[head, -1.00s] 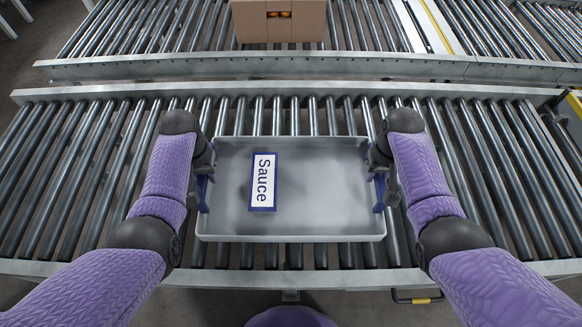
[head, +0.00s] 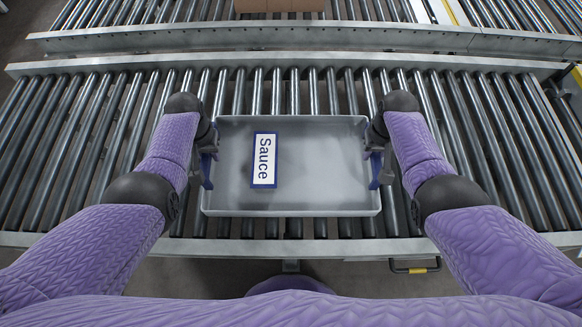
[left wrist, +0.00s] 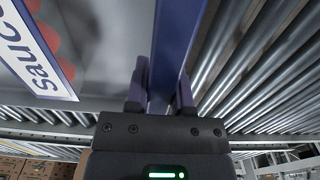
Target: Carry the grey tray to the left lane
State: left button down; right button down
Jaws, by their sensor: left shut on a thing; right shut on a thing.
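The grey tray (head: 330,208) is a shallow rectangle over the near roller conveyor, in the middle of the head view. A white card with a blue border reading "Sauce" (head: 265,160) shows at its left part. My left gripper (head: 207,168) is shut on the tray's left side. My right gripper (head: 377,168) is shut on its right side. In the left wrist view, the left fingers (left wrist: 160,98) close around a blue upright part at the tray's side. Red round shapes (left wrist: 45,38) show beside the card there. I cannot tell whether the tray touches the rollers.
The near conveyor (head: 100,140) has bare rollers left and right of the tray. A metal rail (head: 300,40) separates it from a far conveyor, where a cardboard box (head: 280,5) shows at the top edge. A yellow-marked handle (head: 415,269) hangs below the near rail.

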pick_arm(q)
jog(key=shift+w+f, duration=0.1)
jog(key=shift+f, duration=0.25)
pick_arm(e)
jog(key=shift+f, duration=0.35)
pick_arm(q)
jog(key=shift+c, duration=2.4)
grip_release()
jog(key=shift+f, duration=0.1)
pick_arm(e)
jog(key=shift+c, duration=2.4)
grip_release()
jog(key=shift+f, duration=0.1)
pick_arm(q)
notch_tip(320, 180, up, 12)
jog(key=shift+f, duration=0.1)
pick_arm(e)
notch_tip(320, 180, up, 12)
jog(key=shift+r, duration=0.1)
